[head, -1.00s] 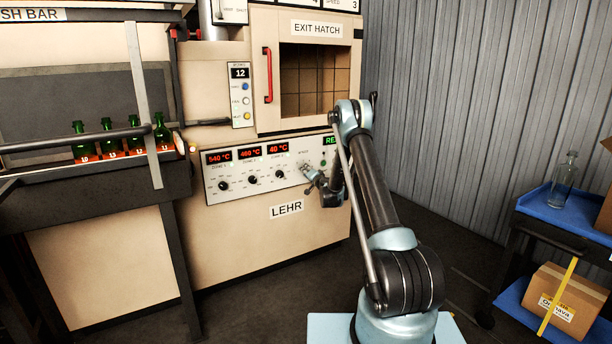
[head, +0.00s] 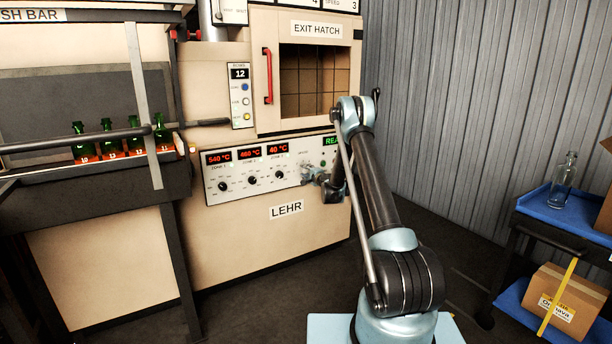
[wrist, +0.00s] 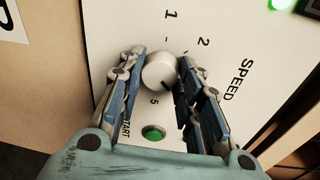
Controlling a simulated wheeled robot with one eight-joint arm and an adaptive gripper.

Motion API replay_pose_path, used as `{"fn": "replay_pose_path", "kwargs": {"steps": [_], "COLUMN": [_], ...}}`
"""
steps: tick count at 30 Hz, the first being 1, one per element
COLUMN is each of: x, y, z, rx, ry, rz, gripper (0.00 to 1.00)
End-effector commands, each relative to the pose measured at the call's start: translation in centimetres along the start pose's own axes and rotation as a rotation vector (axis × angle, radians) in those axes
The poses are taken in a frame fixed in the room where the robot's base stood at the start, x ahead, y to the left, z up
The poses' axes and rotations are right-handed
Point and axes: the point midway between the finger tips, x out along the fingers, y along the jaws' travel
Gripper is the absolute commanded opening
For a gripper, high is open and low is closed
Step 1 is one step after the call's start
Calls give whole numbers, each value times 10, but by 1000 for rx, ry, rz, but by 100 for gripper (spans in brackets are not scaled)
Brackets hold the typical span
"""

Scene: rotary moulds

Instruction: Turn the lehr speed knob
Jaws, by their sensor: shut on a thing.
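The lehr speed knob (wrist: 159,72) is a round pale grey knob on the white panel, beside the word SPEED in the wrist view. A small dark mark shows on its lower right edge. The scale shows 1, 2 and 5; the right finger covers part of the scale between 2 and 5. My gripper (wrist: 161,62) is shut on the knob, one finger on each side. In the head view my gripper (head: 311,174) is at the right part of the lehr panel (head: 240,188) and hides the knob.
A green START button (wrist: 153,132) sits just below the knob, between my fingers. Three red temperature displays (head: 250,153) with small dials are left of my gripper. The exit hatch (head: 315,85) is above. A blue-topped cart (head: 540,207) stands at the right.

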Motion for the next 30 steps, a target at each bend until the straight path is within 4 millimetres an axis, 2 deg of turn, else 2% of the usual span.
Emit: {"fn": "replay_pose_path", "kwargs": {"steps": [18, 19, 21, 30], "x": [-1, -1, -1, -1], "y": [1, 1, 1, 0], "z": [-2, -2, -2, 0], "rx": [44, 44, 44, 44], "ry": [-1, -1, -2, -3], "rz": [5, 5, 4, 4], "gripper": [9, 37, 53, 53]}}
